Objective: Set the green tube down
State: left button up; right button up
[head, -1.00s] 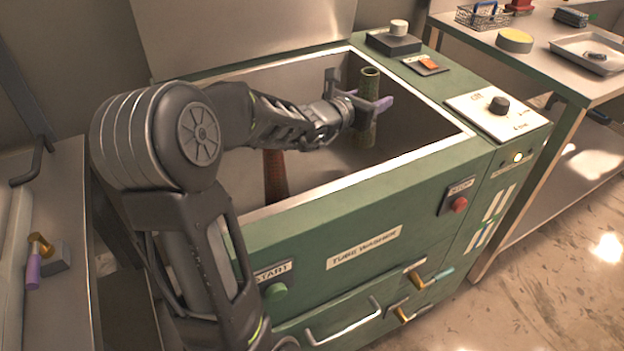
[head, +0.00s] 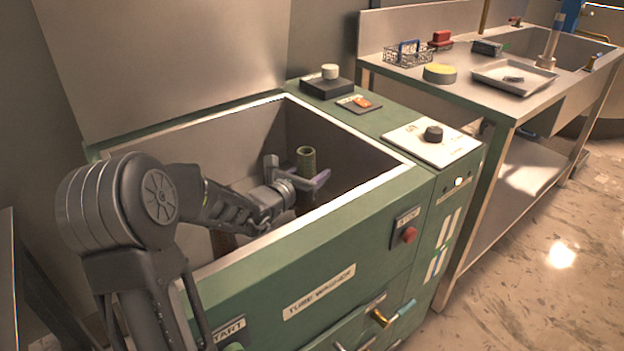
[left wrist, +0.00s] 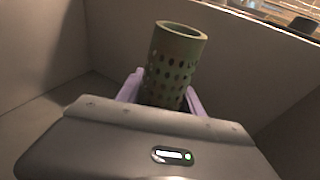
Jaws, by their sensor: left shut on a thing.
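The green tube (head: 306,161) is upright inside the open basin of the tube washer (head: 330,262). My left gripper (head: 308,184) is shut on it, with one lilac finger showing on its right side. In the left wrist view the perforated green tube (left wrist: 178,62) stands between the two lilac fingers of the left gripper (left wrist: 162,92), its hollow top end above them. The tube's lower end is hidden, so I cannot tell whether it touches the basin floor. My right gripper is in neither view.
The washer's raised lid (head: 165,60) stands behind the basin. A knob panel (head: 433,143) is on the washer's right. Beyond it a steel table (head: 455,88) holds a wire basket (head: 408,55), a yellow-topped round pad (head: 440,73) and a metal tray (head: 514,78).

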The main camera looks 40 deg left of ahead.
pick_arm(q)
jog(key=shift+f, duration=0.55)
jog(key=shift+f, duration=0.1)
jog(key=o, duration=1.4)
jog(key=shift+r, duration=0.2)
jog(key=p+v, duration=0.1)
jog(key=v, duration=0.6)
jog(key=shift+s, duration=0.3)
